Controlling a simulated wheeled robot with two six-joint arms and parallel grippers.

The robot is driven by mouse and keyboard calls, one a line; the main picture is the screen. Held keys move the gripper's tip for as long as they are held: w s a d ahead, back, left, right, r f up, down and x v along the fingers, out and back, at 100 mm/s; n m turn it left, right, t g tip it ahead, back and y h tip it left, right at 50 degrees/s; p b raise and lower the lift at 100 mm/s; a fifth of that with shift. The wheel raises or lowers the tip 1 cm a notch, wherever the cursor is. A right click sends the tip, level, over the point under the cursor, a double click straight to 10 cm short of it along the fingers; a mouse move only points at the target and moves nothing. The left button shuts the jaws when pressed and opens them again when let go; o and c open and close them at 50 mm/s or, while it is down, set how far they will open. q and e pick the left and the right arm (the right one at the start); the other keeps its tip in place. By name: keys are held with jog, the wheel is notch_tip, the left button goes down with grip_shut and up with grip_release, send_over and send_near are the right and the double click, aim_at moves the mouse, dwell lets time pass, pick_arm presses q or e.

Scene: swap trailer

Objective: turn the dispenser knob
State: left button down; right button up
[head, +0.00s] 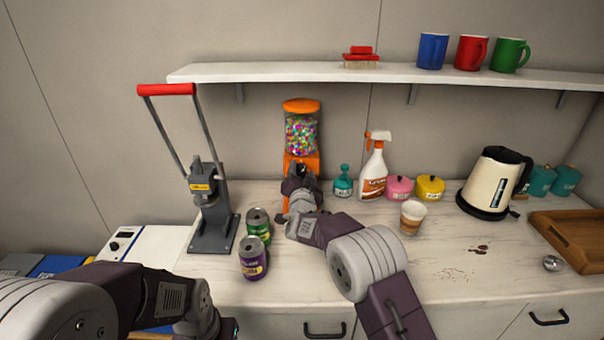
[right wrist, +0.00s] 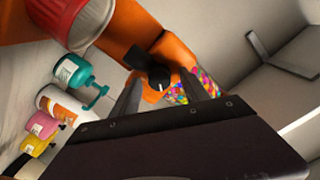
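The orange dispenser (head: 301,107) stands upright against the back wall, with a clear globe of colourful balls. Its dark knob (right wrist: 158,76) shows in the right wrist view on the orange front, above the globe in that tilted picture. My right gripper (head: 301,172) is at the dispenser's front and hides much of its lower part in the head view. In the right wrist view its two dark fingers (right wrist: 160,88) are apart, with the knob between or just beyond their tips; contact is unclear. My left arm is low at the left, its fingertips out of view.
A green can (head: 259,226) and a purple can (head: 252,259) stand left of my right arm. A lever press (head: 213,225) is further left. A teal bottle (head: 343,183), spray bottle (head: 374,172) and paper cup (head: 412,217) stand to the right. A shelf (head: 290,72) runs above.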

jog(key=s+b, duration=0.2)
jog(key=s, duration=0.7)
